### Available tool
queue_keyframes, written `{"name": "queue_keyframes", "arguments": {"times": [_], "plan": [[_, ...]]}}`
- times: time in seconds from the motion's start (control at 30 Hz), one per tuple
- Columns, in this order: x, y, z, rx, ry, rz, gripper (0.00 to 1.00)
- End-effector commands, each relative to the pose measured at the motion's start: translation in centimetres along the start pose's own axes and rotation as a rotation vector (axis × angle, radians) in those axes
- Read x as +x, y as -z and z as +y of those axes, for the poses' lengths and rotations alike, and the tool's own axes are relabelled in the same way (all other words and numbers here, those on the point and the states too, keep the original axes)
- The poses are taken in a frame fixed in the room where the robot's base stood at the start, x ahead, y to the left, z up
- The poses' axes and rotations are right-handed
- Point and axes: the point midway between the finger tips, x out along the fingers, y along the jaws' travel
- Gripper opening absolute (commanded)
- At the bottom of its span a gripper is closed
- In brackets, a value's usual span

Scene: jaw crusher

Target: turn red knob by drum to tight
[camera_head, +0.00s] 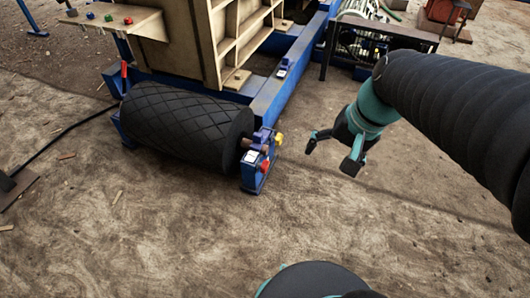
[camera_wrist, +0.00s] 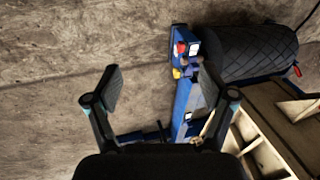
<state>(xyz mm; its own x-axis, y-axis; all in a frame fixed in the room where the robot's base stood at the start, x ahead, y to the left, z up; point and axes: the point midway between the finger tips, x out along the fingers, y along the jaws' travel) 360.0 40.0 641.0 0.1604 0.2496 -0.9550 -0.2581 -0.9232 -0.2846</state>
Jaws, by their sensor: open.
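The black drum (camera_head: 190,120) with a diamond-patterned surface lies at the end of a blue frame. At its right end a blue bracket (camera_head: 250,185) carries a small red knob (camera_head: 264,165) and a yellow part (camera_head: 278,138). In the wrist view the red knob (camera_wrist: 181,48) shows at upper middle, beside the drum (camera_wrist: 250,52), with the yellow part (camera_wrist: 177,73) just below it. My gripper (camera_head: 331,157) is open and empty, in the air to the right of the bracket in the head view. Its spread fingers (camera_wrist: 160,78) also show in the wrist view, apart from the knob.
A blue beam (camera_head: 285,85) runs back from the drum beside a wooden ribbed structure (camera_head: 230,45). A shelf (camera_head: 105,20) with coloured buttons stands at upper left. A red-handled part (camera_head: 124,72) is at the drum's far end. Open dirt ground lies in front.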

Motion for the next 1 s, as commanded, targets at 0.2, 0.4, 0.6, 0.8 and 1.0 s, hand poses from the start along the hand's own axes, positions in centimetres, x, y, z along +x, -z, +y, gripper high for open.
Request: {"name": "queue_keyframes", "arguments": {"times": [0.2,0.4,0.6,0.8,1.0], "plan": [[4.4,3.4,-2.1,0.212,0.104,-0.203,0.82],[8.7,6.6,-3.8,0.406,0.198,-0.377,0.82],[13.6,10.0,-4.8,0.608,0.293,-0.543,0.82],[19.1,13.3,-5.0,0.814,0.390,-0.699,0.82],[25.2,16.4,-4.4,1.021,0.492,-0.845,0.82]]}}
